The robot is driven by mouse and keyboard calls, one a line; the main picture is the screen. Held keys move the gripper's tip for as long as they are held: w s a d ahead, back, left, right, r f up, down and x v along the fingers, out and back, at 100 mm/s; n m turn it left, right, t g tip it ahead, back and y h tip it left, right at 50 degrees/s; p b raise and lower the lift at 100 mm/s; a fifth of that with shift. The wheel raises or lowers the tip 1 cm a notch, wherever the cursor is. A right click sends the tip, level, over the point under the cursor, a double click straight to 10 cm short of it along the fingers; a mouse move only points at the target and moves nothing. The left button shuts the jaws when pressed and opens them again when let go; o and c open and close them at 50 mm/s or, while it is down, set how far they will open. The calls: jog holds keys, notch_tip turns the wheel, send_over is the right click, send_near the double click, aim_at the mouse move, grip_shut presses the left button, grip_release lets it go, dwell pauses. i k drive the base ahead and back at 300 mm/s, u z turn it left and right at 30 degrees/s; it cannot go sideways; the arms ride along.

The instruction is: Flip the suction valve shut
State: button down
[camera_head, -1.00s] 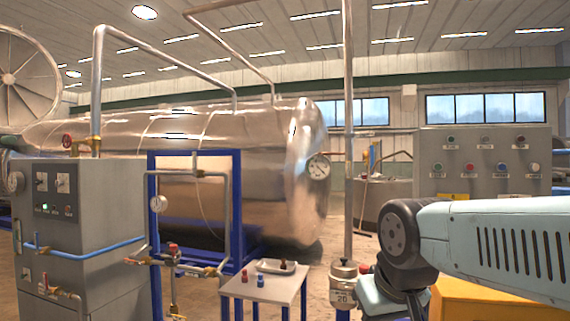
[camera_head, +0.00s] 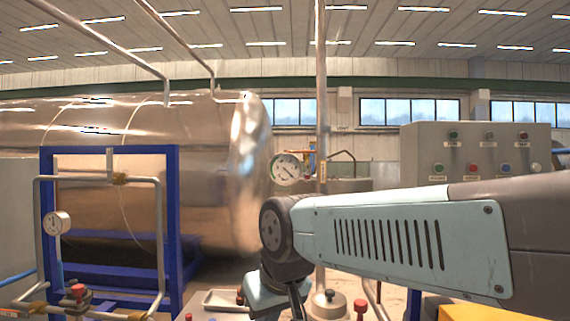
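I cannot tell for certain which valve is the suction valve. A red-handled valve (camera_head: 78,292) sits on the piping at the lower left, in front of the blue frame. A red knob (camera_head: 360,306) shows at the bottom edge, right of the vertical pipe. My arm reaches in from the right and bends downward at a dark joint near the middle. Its lower part runs out of the bottom of the picture, so my gripper is not seen. I see no contact between my arm and either valve.
A large shiny tank (camera_head: 200,190) stands behind the blue frame (camera_head: 172,225). A pressure gauge (camera_head: 287,169) shows near its end. A vertical pipe (camera_head: 320,110) rises behind my arm. A white tray (camera_head: 222,299) is at the bottom. A grey control panel (camera_head: 420,165) stands right.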

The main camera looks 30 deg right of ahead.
aim_at(322, 163)
jog(key=z, duration=0.25)
jog(key=i, duration=0.95)
jog(key=z, duration=0.5)
